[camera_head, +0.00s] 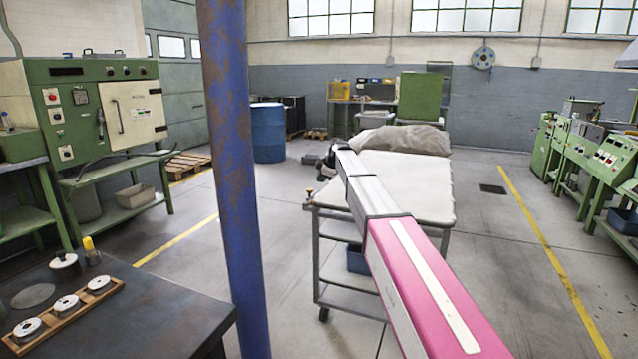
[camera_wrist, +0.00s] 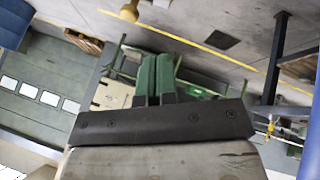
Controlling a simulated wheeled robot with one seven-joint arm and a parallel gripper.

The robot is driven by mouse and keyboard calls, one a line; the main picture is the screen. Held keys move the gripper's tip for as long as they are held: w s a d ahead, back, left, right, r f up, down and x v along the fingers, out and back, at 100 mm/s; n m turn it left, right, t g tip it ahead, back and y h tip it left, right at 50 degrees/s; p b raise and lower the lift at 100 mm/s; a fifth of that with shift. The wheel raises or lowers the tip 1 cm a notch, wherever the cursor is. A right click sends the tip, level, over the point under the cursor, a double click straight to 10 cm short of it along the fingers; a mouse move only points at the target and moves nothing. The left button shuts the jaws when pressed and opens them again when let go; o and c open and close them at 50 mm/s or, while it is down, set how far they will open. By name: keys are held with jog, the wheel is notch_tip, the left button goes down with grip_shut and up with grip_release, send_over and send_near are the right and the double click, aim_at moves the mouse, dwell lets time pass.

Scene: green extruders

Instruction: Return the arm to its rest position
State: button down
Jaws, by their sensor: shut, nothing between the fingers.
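My arm reaches forward from the lower right of the head view, a pink link and then grey links, over the white-topped cart (camera_head: 420,178). My gripper (camera_head: 325,164) is small and dark at the far end, partly hidden, by the cart's left edge. In the wrist view my gripper (camera_wrist: 157,60) shows two green fingers side by side, shut with nothing between them. The wrist view is strongly tilted.
A blue rusty pole (camera_head: 236,180) stands left of the arm. A dark table (camera_head: 150,310) with a wooden tray of round parts is at lower left. A green cabinet (camera_head: 90,110) stands left, a blue drum (camera_head: 268,132) behind, green machines (camera_head: 605,160) right.

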jog(key=s+d+f+m+g+h, duration=0.1)
jog(key=s+d+f+m, duration=0.4)
jog(key=s+f, duration=0.55)
jog(key=s+d+f+m+g+h, duration=0.1)
jog(key=s+d+f+m, duration=0.3)
jog(key=s+d+f, duration=0.65)
jog(key=s+d+f+m+g+h, duration=0.1)
jog(key=s+d+f+m, duration=0.1)
jog(key=s, duration=0.6)
jog(key=s+d+f+m+g+h, duration=0.1)
jog(key=s+d+f+m, duration=0.1)
jog(key=s, duration=0.7)
jog(key=s+d+f+m, duration=0.2)
jog(key=s+f+m, duration=0.2)
jog(key=s, duration=0.5)
jog(key=shift+s+d+f+m+g+h, duration=0.3)
jog(key=shift+m+g+h, duration=0.1)
jog(key=shift+m, duration=0.2)
